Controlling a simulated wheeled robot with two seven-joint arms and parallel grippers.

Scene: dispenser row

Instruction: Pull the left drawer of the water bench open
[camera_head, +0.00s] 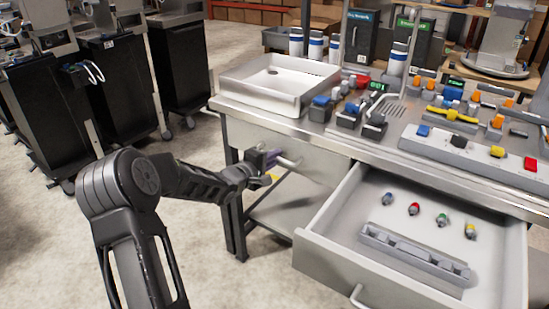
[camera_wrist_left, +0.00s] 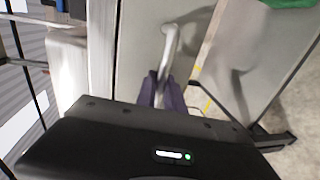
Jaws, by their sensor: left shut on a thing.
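The left drawer (camera_head: 316,160) of the water bench is a pale grey front under the worktop, and it looks flush with the bench. Its bar handle (camera_head: 288,163) sticks out toward my left gripper (camera_head: 270,160), whose arm comes in from the left. In the left wrist view the silver handle (camera_wrist_left: 170,42) runs down between the two purple fingers of my left gripper (camera_wrist_left: 162,92), which are shut on it. The fingers and the black gripper body hide the handle's near end. My right gripper is in neither view.
The right drawer (camera_head: 322,224) stands open, holding small coloured parts and a grey rack (camera_head: 414,253). A white sink tray (camera_head: 258,92), bottles and coloured fittings crowd the worktop. Dark carts (camera_head: 107,92) stand at the left. Floor (camera_head: 60,225) around my left arm is clear.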

